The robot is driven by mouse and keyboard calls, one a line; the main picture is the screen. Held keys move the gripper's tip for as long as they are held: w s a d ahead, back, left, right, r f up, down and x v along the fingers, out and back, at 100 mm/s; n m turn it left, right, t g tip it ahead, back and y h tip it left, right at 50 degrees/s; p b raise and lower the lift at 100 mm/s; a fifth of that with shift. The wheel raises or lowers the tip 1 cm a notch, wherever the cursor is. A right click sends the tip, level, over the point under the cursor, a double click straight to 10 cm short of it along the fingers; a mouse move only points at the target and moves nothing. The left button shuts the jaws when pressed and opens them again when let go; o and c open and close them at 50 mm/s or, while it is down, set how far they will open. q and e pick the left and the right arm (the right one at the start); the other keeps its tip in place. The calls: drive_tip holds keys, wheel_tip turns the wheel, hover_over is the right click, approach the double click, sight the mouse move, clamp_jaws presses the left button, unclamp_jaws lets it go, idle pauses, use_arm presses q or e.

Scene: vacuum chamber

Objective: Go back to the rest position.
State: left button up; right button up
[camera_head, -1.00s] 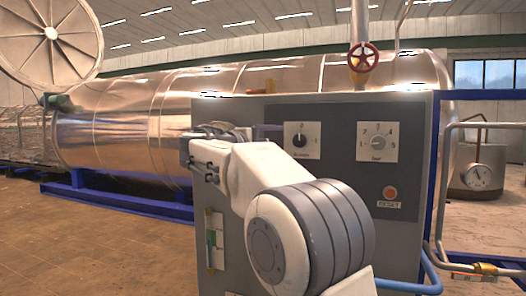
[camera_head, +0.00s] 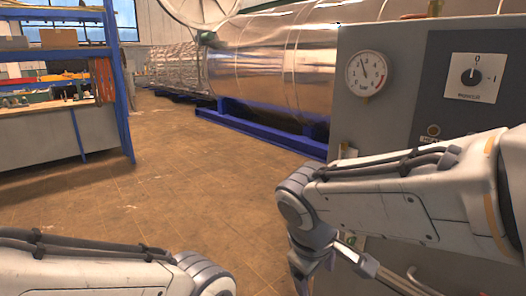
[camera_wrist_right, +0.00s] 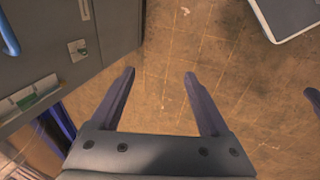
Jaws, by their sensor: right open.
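My right arm (camera_head: 400,195) comes in from the right in the head view, in front of the grey control cabinet (camera_head: 393,122), and bends downward at its wrist. In the right wrist view my right gripper (camera_wrist_right: 160,73) is open, with its two dark fingers apart and nothing between them. Bare brown floor lies below it. My left arm (camera_head: 90,272) shows at the bottom left of the head view. Its gripper is below the frame in the head view. A dark tip at the right edge of the wrist view cannot be made out.
The cabinet carries a round gauge (camera_head: 366,74) and a dial switch (camera_head: 471,76). A shiny tank (camera_head: 270,65) on a blue frame (camera_head: 260,133) stands behind. A blue shelf with a workbench (camera_head: 40,150) is at the left. The tiled floor (camera_head: 170,185) between is clear.

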drive_tip(key=s+a+f+m+g+y, duration=0.1)
drive_tip(key=s+a+f+g+y, duration=0.1)
drive_tip(key=s+f, duration=0.35)
drive_tip(key=s+a+f+g+y, duration=0.1)
drive_tip(key=s+a+f, duration=0.15)
drive_tip(key=s, duration=0.65)
wheel_tip(320, 180, up, 14)
drive_tip(key=p, duration=1.3)
drive_tip(key=shift+s+a, duration=0.25)
drive_tip(key=shift+s, duration=0.05)
drive_tip(key=shift+f, duration=0.1)
drive_tip(key=shift+c, duration=0.3)
